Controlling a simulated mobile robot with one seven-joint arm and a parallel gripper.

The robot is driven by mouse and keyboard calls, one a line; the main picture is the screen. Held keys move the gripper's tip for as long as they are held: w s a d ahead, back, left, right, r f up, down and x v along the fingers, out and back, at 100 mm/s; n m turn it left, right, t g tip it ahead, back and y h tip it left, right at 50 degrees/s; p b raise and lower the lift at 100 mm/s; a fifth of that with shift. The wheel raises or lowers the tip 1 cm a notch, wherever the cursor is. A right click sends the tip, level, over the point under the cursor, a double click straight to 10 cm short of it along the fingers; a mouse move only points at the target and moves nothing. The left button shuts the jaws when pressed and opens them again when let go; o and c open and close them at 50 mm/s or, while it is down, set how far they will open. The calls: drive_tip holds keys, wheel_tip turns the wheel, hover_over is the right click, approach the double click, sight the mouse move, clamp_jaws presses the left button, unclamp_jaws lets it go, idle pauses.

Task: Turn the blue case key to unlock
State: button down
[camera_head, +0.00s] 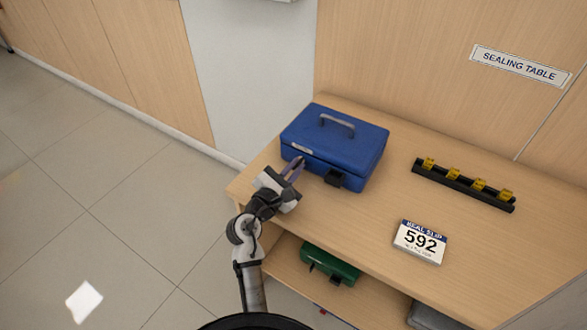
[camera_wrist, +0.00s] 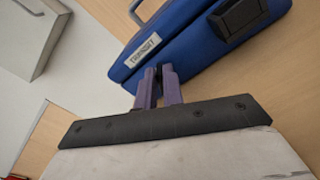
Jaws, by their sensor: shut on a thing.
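The blue case (camera_head: 340,146) stands shut on the wooden table, with a grey carry handle on its lid and a black latch (camera_head: 346,180) on its front. In the wrist view the blue case (camera_wrist: 190,45) fills the upper right, with a white label (camera_wrist: 142,49) and the black latch (camera_wrist: 238,18). My gripper (camera_head: 295,166) is at the case's front, left of the latch. In the wrist view my gripper's purple fingers (camera_wrist: 159,80) are close together at the case front, below the label. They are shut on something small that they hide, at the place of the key.
A black rack with several yellow pieces (camera_head: 463,185) lies right of the case. A seal slip card reading 592 (camera_head: 420,241) lies near the front edge. A green case (camera_head: 330,264) is on the lower shelf. The tabletop (camera_head: 375,225) between case and card is clear.

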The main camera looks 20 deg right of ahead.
idle(0.4)
drive_tip(key=c, duration=1.5)
unclamp_jaws()
drive_tip(key=shift+d, duration=0.1)
